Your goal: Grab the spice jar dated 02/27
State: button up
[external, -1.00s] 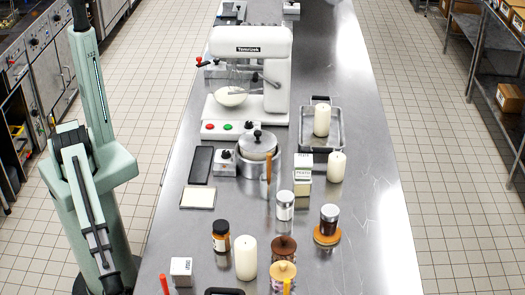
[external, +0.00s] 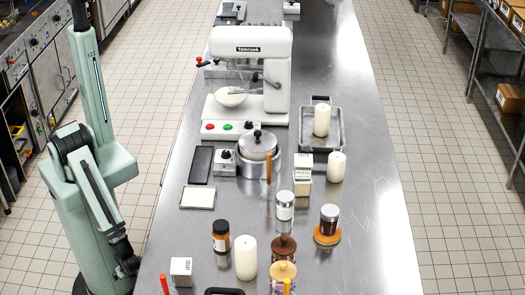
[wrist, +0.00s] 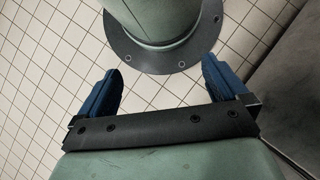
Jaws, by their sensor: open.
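Several jars stand on the steel counter (external: 360,255), and I cannot read a date on any of them. An amber jar with a dark cap (external: 221,236) stands at the front left. A white-labelled jar with a silver lid (external: 285,205) stands near the middle. A brown-lidded jar (external: 283,248) and a pale-lidded jar (external: 283,272) stand at the front. My gripper (wrist: 158,64) is open and empty in the wrist view, above the tiled floor beside my base, away from the jars.
The stand mixer (external: 250,75) and a metal tray (external: 335,130) are farther back. The counter's right side is mostly clear.

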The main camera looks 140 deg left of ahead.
jog(key=shift+c, duration=0.8)
